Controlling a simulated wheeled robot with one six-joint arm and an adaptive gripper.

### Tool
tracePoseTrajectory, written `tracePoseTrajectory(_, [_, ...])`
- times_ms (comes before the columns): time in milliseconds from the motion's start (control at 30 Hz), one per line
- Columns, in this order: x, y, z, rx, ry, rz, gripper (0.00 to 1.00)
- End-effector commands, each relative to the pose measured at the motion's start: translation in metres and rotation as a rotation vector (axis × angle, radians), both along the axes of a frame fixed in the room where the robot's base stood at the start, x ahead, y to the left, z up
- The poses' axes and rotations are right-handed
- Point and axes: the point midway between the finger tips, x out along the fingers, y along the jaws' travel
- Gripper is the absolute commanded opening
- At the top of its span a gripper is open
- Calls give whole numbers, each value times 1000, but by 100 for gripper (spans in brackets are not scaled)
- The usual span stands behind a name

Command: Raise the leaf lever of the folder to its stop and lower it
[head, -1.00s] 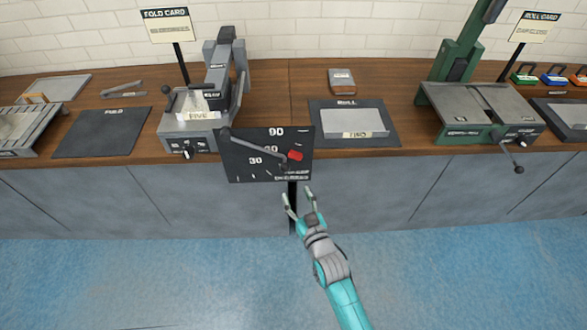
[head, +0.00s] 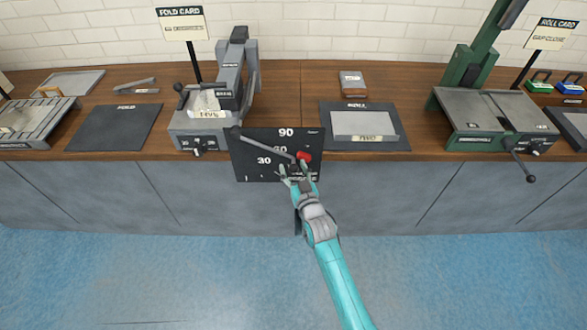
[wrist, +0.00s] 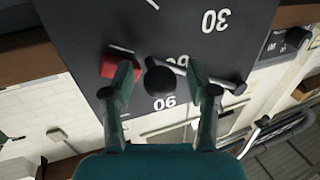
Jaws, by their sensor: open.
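The folder (head: 190,128) is a grey machine on the bench at left of centre. A black angle plate (head: 250,165) marked 30 to 90 hangs at its right front; it also fills the top of the wrist view (wrist: 185,20). The leaf lever (head: 265,146) is a grey rod slanting down to the right across the plate. Its dark ball knob (wrist: 160,82) shows in the wrist view. My gripper (head: 298,171) is open in front of the plate. In the wrist view the knob is between the open fingers (wrist: 160,80); contact cannot be told.
A red block (head: 304,156) sits on the plate beside my gripper; one finger partly covers it in the wrist view (wrist: 118,66). A dark fold mat (head: 115,128) lies left, a roll mat (head: 390,140) right. A green machine (head: 495,115) stands farther right. The floor is clear.

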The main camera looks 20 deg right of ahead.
Motion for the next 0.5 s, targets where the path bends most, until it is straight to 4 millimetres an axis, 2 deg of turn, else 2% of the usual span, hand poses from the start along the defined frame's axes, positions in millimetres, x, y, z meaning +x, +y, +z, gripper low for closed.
tracePoseTrajectory(333, [3,0,0,0,1,0,59])
tracePoseTrajectory(500, [3,0,0,0,1,0,16])
